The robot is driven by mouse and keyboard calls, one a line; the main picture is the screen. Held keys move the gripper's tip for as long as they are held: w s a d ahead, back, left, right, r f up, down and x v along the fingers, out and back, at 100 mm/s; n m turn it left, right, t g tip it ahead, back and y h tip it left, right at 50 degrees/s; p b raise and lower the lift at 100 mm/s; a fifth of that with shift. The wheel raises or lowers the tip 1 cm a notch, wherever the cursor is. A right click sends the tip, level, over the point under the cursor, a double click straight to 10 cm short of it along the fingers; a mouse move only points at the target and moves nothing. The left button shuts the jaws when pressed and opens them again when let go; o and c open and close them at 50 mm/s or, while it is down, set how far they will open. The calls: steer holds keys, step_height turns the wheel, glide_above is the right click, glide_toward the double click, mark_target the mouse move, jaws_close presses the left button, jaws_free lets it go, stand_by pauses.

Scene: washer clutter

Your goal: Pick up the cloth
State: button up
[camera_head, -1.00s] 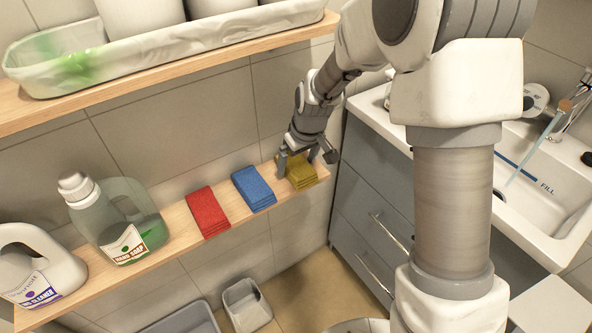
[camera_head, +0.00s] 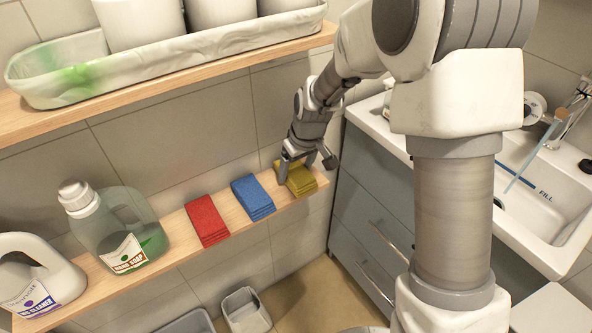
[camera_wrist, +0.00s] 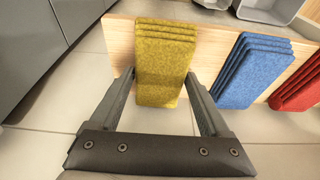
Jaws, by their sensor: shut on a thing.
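A folded yellow cloth stack (camera_head: 300,183) lies at the right end of the lower wooden shelf. My gripper (camera_head: 297,167) is around it, with one finger on each side. In the wrist view, the yellow cloth (camera_wrist: 163,62) sits between the two fingers of my gripper (camera_wrist: 162,78), and its near end reaches past the shelf edge. The gripper is shut on the yellow cloth, which still looks level with the shelf. A blue folded cloth (camera_head: 252,197) and a red folded cloth (camera_head: 207,220) lie to its left; the blue cloth also shows in the wrist view (camera_wrist: 250,70).
The lower shelf (camera_head: 175,228) also holds a hand soap bottle (camera_head: 118,230) and a cleaner bottle (camera_head: 35,280). An upper shelf (camera_head: 205,72) with a basket (camera_head: 180,48) is above. A drawer cabinet (camera_head: 375,200) with a sink stands close on the right.

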mark_target(297, 168)
steer(key=v, duration=0.1)
steer(key=p+v, duration=0.1)
steer(key=v, duration=0.2)
steer(key=shift+w+d+r, duration=0.2)
steer(key=shift+w, duration=0.1)
steer(key=s+d+r+p, duration=0.2)
steer(key=d+r, duration=0.4)
steer(key=d, duration=0.4)
steer(key=shift+s+p, duration=0.35)
steer(key=shift+s, duration=0.55)
